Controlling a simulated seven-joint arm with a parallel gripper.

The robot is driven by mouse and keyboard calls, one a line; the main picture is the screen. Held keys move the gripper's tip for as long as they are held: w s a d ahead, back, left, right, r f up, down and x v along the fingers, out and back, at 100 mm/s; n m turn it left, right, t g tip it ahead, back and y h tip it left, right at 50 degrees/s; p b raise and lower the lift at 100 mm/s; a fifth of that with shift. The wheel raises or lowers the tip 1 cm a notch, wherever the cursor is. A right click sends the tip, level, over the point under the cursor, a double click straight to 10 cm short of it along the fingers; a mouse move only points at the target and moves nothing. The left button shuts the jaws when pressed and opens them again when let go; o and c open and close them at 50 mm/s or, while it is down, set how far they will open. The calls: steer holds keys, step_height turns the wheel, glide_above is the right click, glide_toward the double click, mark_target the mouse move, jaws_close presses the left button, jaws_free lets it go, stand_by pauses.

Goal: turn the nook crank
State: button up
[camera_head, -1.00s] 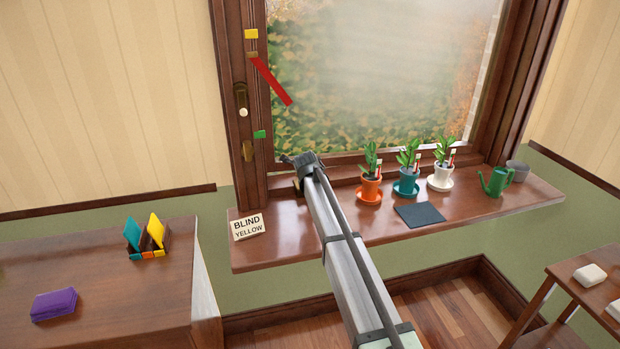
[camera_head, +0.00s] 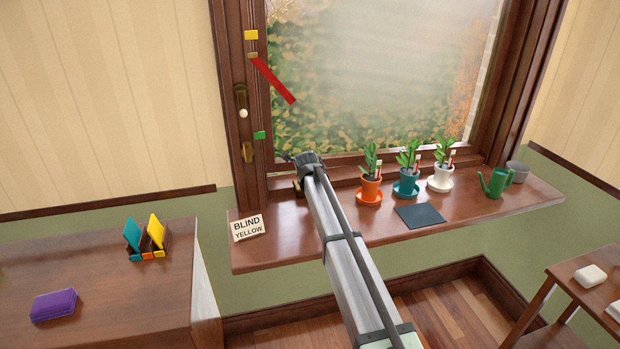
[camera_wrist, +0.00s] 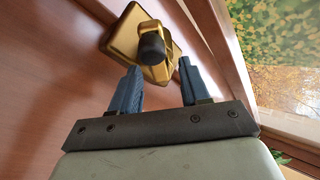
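The crank shows in the wrist view as a brass body (camera_wrist: 122,42) with a dark round knob (camera_wrist: 152,47). In the head view only a bit of brass (camera_head: 297,187) shows on the sill beside my arm; the rest is hidden. My gripper (camera_wrist: 158,68) is open, with its two blue-grey fingers apart. The knob lies ahead of the gap between the fingertips; I cannot tell whether either finger touches it. In the head view my gripper (camera_head: 302,160) is over the left part of the sill. A red bar (camera_head: 273,80) slants down right from the window frame, between a yellow marker (camera_head: 251,35) and a green marker (camera_head: 260,135).
A card reading "BLIND YELLOW" (camera_head: 248,228) stands on the sill's left end. Orange (camera_head: 369,190), teal (camera_head: 406,183) and white (camera_head: 440,178) plant pots, a dark mat (camera_head: 419,216) and a green watering can (camera_head: 495,182) stand to the right. The window frame edges the sill.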

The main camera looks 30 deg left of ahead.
steer(key=v, duration=1.3)
steer(key=shift+s+d+r, duration=0.15)
steer(key=shift+s+r, duration=0.1)
